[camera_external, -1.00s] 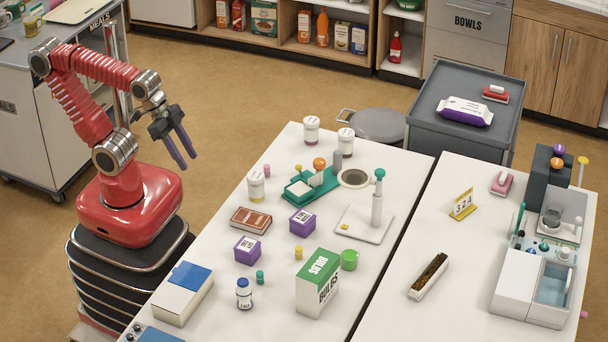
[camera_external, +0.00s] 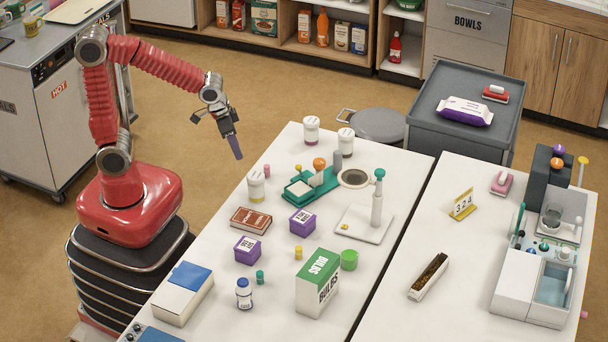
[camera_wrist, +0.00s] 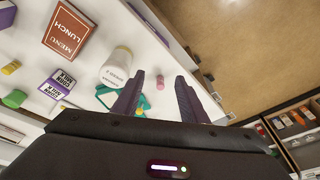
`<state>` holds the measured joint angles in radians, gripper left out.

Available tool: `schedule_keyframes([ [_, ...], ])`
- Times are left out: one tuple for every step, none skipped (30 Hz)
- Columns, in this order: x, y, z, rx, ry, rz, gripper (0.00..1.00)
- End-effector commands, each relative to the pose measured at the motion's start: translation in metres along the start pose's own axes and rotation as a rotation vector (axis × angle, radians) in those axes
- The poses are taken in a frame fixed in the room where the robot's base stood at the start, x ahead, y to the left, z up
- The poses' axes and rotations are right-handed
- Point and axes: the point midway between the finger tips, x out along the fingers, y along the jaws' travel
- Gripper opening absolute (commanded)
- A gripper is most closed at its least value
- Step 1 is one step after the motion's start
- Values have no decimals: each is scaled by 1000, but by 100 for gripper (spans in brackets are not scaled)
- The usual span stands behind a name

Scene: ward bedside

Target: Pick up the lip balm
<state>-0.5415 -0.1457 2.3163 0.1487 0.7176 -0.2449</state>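No label reads as lip balm; several small cylinders could be it. A pink one (camera_external: 267,170) stands near the table's left edge, behind a white-lidded jar (camera_external: 256,186). A yellow one (camera_external: 298,252) and a teal one (camera_external: 260,277) stand nearer the front. My gripper (camera_external: 236,148) is in the air left of the table's far part, fingers pointing down. In the wrist view my gripper (camera_wrist: 160,76) has its fingers apart with nothing held. The pink cylinder (camera_wrist: 160,82) shows between the fingertips, at a distance. The jar (camera_wrist: 116,68) is left of it.
A teal stand with an orange ball (camera_external: 319,163) is right of the pink cylinder. Purple boxes (camera_external: 302,222), a red book (camera_external: 250,220) and a green-and-white box (camera_external: 318,282) stand nearer the front.

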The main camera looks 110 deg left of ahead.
Motion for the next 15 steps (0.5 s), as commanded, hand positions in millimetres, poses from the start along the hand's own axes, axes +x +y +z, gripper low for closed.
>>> schedule_keyframes([
  [6, -6, -7, -29, 2, -8, 39],
  [9, -8, -11, -45, 6, -12, 39],
  [12, -11, -18, -67, 17, -17, 39],
  [15, -13, -23, -84, 25, -20, 39],
  [16, -14, -30, -102, 39, -21, 39],
  [14, -13, -38, -122, 62, -19, 39],
  [12, -13, -44, -137, 80, -18, 39],
  [11, -13, -48, -150, 94, -16, 39],
  [10, -13, -51, -166, 105, -14, 39],
  [10, -12, -52, -178, 110, -12, 39],
  [10, -12, -53, -188, 114, -11, 39],
  [10, -12, -54, -197, 118, -9, 39],
  [10, -12, -54, -203, 119, -8, 39],
  [10, -12, -54, -207, 118, -8, 39],
  [10, -12, -54, -209, 118, -8, 39],
])
